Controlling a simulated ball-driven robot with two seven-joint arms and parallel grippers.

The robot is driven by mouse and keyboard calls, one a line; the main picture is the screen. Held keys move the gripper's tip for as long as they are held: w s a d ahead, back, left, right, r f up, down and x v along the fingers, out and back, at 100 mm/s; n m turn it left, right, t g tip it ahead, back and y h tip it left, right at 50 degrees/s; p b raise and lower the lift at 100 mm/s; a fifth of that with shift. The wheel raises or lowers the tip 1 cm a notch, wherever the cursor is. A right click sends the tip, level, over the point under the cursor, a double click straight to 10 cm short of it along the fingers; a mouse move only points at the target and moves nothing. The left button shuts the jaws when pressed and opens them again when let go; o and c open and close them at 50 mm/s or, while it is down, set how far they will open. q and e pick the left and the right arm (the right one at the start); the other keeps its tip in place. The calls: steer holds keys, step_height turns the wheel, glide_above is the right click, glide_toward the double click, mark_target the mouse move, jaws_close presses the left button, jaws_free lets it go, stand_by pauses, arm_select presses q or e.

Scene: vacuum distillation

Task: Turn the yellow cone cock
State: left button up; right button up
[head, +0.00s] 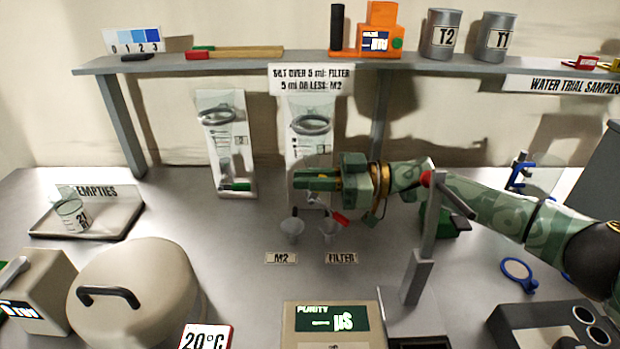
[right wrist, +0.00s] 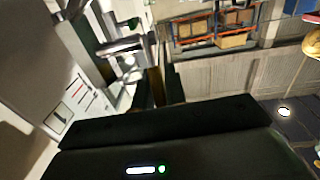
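My right gripper (head: 316,180) reaches in from the right, in front of the lower part of the right-hand clear cone (head: 310,124). Its green fingers point left and cover the cone's outlet. A small yellow patch (head: 338,183) shows at the fingers; I cannot tell whether it is the yellow cock or part of the gripper. A metal spout (head: 318,198) and a red handle (head: 341,219) show just below the fingers. The right wrist view shows a shiny metal tube (right wrist: 122,46) close to the gripper; the grip is unclear. My left gripper is not in view.
Two small funnels, M2 (head: 292,229) and FILTER (head: 328,231), stand below my right gripper. Another cone stand (head: 246,160) with a green cock is to the left. A grey post (head: 424,240) stands close in front of my right arm. The shelf (head: 290,62) runs overhead.

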jaws_close()
steer(key=shift+d+f+y+b, duration=0.2)
steer(key=shift+f+y+b, duration=0.15)
steer(key=shift+y+b, duration=0.2)
steer(key=shift+d+y+b, duration=0.35)
steer(key=shift+y+b, duration=0.25)
steer(key=shift+y, duration=0.15)
steer(key=shift+r, duration=0.35)
steer(key=o, duration=0.5)
jaws_free()
steer(key=shift+o, duration=0.2)
